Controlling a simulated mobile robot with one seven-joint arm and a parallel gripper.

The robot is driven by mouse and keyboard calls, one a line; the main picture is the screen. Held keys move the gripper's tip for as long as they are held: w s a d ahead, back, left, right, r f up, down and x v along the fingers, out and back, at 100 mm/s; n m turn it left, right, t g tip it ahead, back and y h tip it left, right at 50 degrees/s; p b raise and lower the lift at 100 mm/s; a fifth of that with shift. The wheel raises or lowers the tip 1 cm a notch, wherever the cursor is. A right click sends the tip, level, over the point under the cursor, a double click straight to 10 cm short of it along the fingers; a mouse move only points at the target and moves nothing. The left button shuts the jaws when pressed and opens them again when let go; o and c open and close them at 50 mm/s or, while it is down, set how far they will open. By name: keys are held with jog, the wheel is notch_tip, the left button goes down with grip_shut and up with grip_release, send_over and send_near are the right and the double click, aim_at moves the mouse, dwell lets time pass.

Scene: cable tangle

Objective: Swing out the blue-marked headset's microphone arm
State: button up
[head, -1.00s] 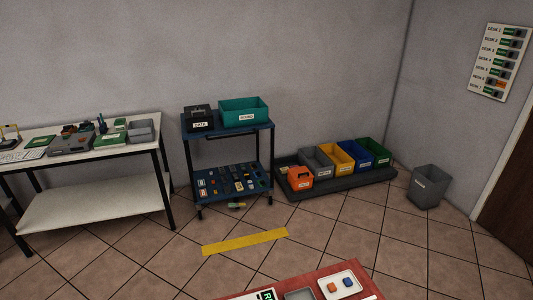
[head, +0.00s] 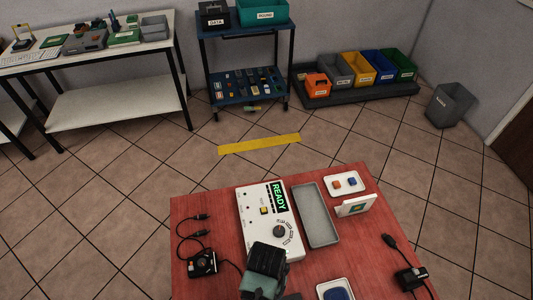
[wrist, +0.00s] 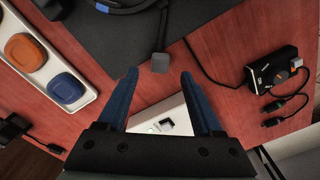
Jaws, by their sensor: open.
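In the wrist view, a dark curved band (wrist: 128,7) lies on a black mat (wrist: 95,40) at the top edge, mostly cut off. In the head view my arm's end covers part of the table, and the fingertips are hidden.
On the red table (head: 215,225) stand a white console (head: 258,205) reading READY, a grey tray (head: 317,215), a tray with orange and blue pads (head: 361,190), and small black devices with cables at left (head: 203,264) and right (head: 409,278). Floor beyond the table is mostly clear.

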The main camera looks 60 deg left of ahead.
jog(key=shift+f, duration=1.6)
grip_shut()
jog(key=shift+a, duration=0.1)
jog(key=shift+s+a+n+p, duration=0.2)
jog(key=shift+s+a+n, duration=0.1)
jog(key=shift+n, duration=0.35)
jog(key=shift+s+a+n+p, duration=0.2)
jog(key=shift+a+n, duration=0.1)
jog(key=shift+n, duration=0.35)
